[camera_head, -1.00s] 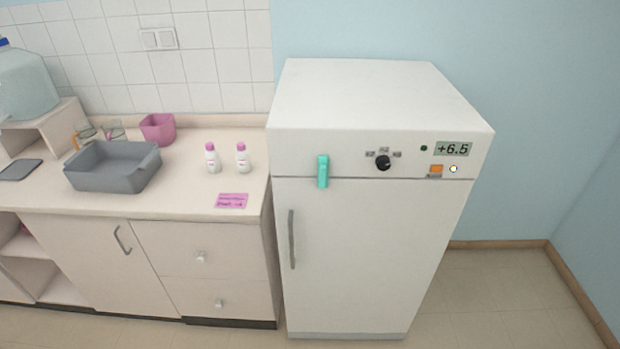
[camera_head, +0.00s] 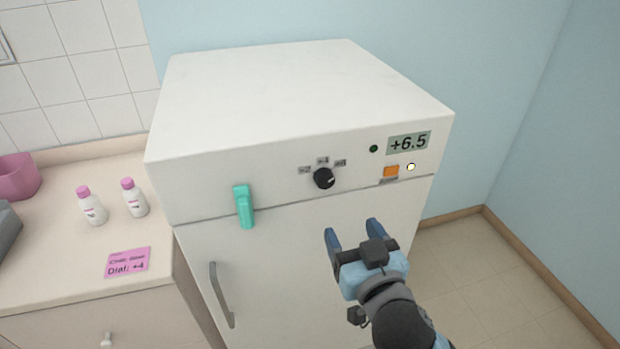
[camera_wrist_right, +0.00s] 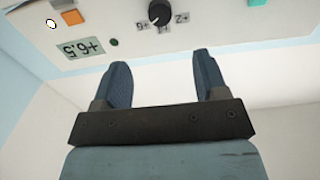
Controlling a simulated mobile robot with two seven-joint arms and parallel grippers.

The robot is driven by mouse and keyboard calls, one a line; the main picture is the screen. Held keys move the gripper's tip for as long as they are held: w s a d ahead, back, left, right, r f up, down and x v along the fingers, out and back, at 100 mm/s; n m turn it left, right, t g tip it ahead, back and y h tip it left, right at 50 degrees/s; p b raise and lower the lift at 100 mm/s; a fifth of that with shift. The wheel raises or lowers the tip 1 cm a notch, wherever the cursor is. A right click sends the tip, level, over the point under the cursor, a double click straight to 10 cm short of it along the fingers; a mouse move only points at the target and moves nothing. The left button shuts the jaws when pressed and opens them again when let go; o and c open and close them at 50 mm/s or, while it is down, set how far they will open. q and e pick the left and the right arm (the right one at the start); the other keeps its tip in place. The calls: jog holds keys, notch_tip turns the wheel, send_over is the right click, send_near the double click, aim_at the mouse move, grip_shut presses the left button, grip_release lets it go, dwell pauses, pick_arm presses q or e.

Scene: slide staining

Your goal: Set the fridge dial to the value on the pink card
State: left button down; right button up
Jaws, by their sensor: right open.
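The white fridge (camera_head: 300,110) has a black dial (camera_head: 324,178) on its front panel, with small labels around it; the middle label reads +4. The dial's white mark looks turned toward the right-hand label, though it is small. The display (camera_head: 409,142) reads +6.5. The pink card (camera_head: 127,263) lies on the counter and reads "Dial: +4". My right gripper (camera_head: 352,238) is open and empty, below and right of the dial, apart from it. In the right wrist view the dial (camera_wrist_right: 160,12) shows beyond the open fingers (camera_wrist_right: 164,85). My left gripper is not in view.
A teal clip-like piece (camera_head: 244,206) sits on the fridge front, left of the dial. An orange button (camera_head: 391,171) and a small white light (camera_head: 411,167) are right of it. Two pink-capped bottles (camera_head: 134,197) stand on the counter. The floor right of the fridge is clear.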

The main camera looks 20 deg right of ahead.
aim_at(326, 183)
jog(key=w+p, duration=0.1)
jog(key=w, duration=0.4)
jog(key=w+p, duration=0.1)
jog(key=w, duration=0.5)
jog(key=shift+w+a+r, duration=0.15)
jog(key=shift+w, duration=0.1)
jog(key=shift+w+p, duration=0.35)
jog(key=shift+w, duration=0.35)
jog(key=c, duration=0.9)
